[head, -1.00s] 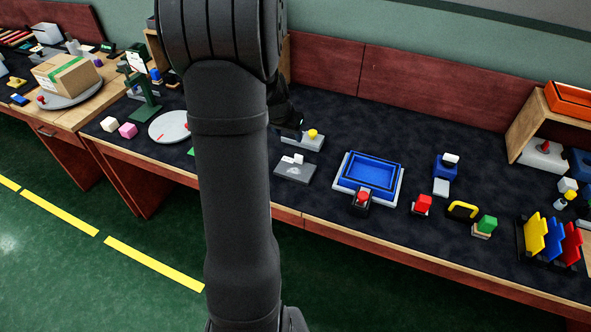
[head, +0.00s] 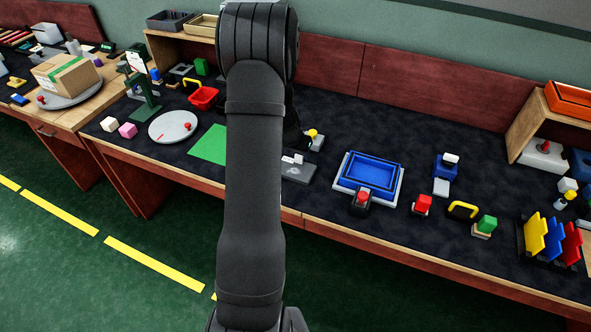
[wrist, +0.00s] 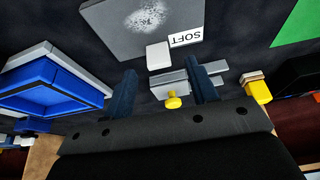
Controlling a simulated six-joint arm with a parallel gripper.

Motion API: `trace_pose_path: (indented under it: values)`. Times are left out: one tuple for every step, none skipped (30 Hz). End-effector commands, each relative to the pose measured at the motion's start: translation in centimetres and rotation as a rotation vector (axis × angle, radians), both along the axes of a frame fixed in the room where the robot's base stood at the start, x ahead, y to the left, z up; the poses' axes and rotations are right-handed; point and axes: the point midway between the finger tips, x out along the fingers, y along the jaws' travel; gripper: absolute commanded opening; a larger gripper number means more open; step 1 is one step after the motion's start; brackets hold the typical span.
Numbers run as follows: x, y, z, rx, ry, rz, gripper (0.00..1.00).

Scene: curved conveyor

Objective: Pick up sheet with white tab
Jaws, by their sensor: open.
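The grey sheet (head: 298,173) lies flat on the dark bench top, left of the blue tray, partly hidden by my arm. In the wrist view the sheet (wrist: 135,28) has a pale speckled patch and a label reading SOFT. Its white tab (wrist: 158,55) stands at the edge nearest my gripper; it also shows in the head view (head: 297,158). My gripper (wrist: 164,82) is open and empty. In the wrist view its two dark fingers lie either side of the tab's line, with the tab just beyond the fingertips. In the head view my arm mostly hides the gripper.
A grey fixture with a yellow knob (wrist: 172,101) lies between and below the fingers in the wrist view. The blue tray (head: 369,172) stands right of the sheet, and a green sheet (head: 210,145) lies left. Open bench lies behind the tray.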

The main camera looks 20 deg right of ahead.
Motion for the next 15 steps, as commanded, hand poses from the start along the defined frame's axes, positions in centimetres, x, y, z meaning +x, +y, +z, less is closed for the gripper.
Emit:
trace_pose_path:
  values:
    - [0.0,-0.4,-0.8,0.001,0.002,-0.001,0.53]
    - [0.2,-0.5,-1.2,0.001,0.002,-0.001,0.53]
    - [0.3,-0.6,-1.6,0.001,0.002,0.000,0.53]
    - [0.4,-0.7,-1.9,0.001,0.002,0.000,0.53]
    - [0.4,-0.7,-2.1,0.001,0.001,0.000,0.53]
    - [0.5,-0.8,-2.3,0.001,0.001,0.000,0.53]
    - [0.6,-0.9,-2.4,0.000,0.000,0.000,0.53]
    - [0.6,-0.9,-2.5,0.001,-0.001,0.000,0.53]
    - [0.7,-0.9,-2.6,0.001,-0.001,0.000,0.53]
    - [0.7,-0.9,-2.6,0.001,-0.001,0.000,0.53]
    - [0.7,-0.9,-2.6,0.001,-0.001,0.000,0.53]
    - [0.7,-0.9,-2.6,0.001,-0.001,0.000,0.53]
    - [0.7,-0.9,-2.6,0.001,-0.001,0.000,0.53]
    - [0.7,-0.9,-2.6,0.001,-0.001,0.000,0.53]
    - [0.7,-0.9,-2.6,0.001,-0.001,0.000,0.53]
